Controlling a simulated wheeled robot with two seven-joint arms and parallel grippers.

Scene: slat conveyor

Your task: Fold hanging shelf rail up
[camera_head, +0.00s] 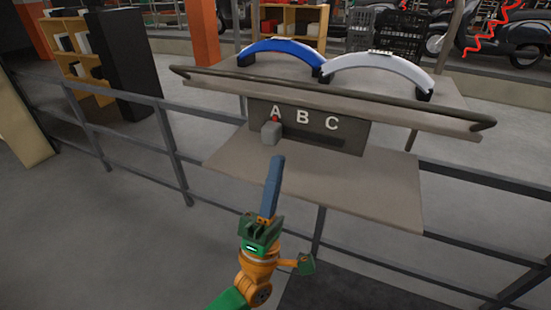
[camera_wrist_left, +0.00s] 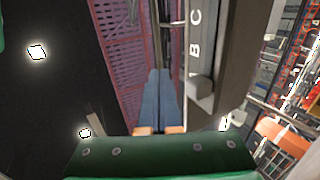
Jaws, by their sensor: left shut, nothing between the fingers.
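The long dark rail (camera_head: 400,107) with bent ends runs along the front edge of the upper shelf, above a panel (camera_head: 347,140) lettered A B C. I cannot tell from one moment whether the rail is fully down. My left gripper (camera_head: 276,160) has its blue fingers together and empty. In the head view they point up in front of the lower shelf (camera_head: 390,190), below the panel and apart from the rail. The left wrist view shows the closed fingers (camera_wrist_left: 160,75) left of the lettered panel (camera_wrist_left: 196,35). My right gripper is not in view.
A small grey box with a red top (camera_head: 271,132) sits before the letter A. A blue arched handle (camera_head: 283,47) and a white one (camera_head: 378,66) stand on the upper shelf. Dark railings (camera_head: 180,155) run on both sides. The floor at left is clear.

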